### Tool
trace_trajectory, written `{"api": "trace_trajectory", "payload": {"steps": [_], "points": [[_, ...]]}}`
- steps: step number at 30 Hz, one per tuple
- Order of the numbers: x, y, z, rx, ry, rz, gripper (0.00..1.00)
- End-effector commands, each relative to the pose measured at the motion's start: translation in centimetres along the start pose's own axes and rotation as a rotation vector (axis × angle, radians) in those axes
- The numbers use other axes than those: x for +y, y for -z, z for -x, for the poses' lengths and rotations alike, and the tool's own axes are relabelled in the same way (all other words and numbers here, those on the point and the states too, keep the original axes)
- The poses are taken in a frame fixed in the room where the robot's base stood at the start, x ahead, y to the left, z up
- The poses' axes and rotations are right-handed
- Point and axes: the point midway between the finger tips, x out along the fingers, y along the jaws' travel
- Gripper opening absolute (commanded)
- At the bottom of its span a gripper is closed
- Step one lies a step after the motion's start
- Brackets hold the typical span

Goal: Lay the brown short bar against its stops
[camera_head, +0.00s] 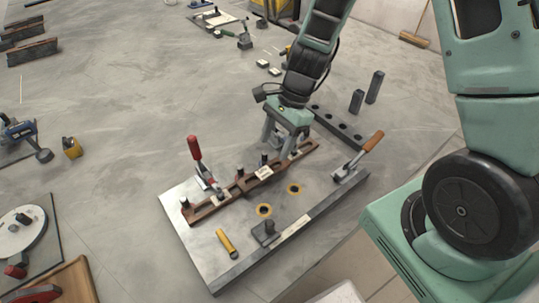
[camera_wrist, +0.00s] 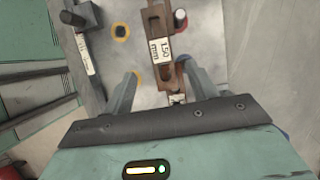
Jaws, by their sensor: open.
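A plate (camera_head: 205,255) lies on the floor and carries slotted brown bars set end to end. The brown bar nearer my gripper (camera_head: 293,158) has a white label, which reads 150 mm in the wrist view, where the bar (camera_wrist: 155,18) also shows. Another brown bar (camera_head: 208,208) continues toward the plate's left corner. Dark pegs stand along the bars, but contact with the stops cannot be made out. My gripper (camera_head: 282,142) is open above the right end of the bars. In the wrist view its fingers (camera_wrist: 160,78) stand apart on either side of the labelled bar's near end.
A red-handled clamp (camera_head: 197,160) stands behind the bars; an orange-handled clamp (camera_head: 360,158) is at the plate's right corner. A yellow cylinder (camera_head: 227,242) and a dark block with a post (camera_head: 266,233) occupy the front. Dark posts (camera_head: 374,87) stand beyond the plate.

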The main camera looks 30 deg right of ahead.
Motion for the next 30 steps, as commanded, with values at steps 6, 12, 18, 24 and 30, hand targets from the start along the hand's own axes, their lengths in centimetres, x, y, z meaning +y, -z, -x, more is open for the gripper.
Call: {"api": "trace_trajectory", "payload": {"steps": [6,12,18,24,30], "points": [[-0.1,0.0,3.6,0.001,0.003,0.001,0.58],[0.4,-1.4,4.9,0.006,-0.009,0.086,0.58],[5.2,-10.0,6.6,0.057,-0.096,0.757,0.58],[12.5,-15.9,8.1,0.150,-0.234,1.562,0.58],[16.1,-17.1,8.9,0.216,-0.330,1.980,0.58]]}}
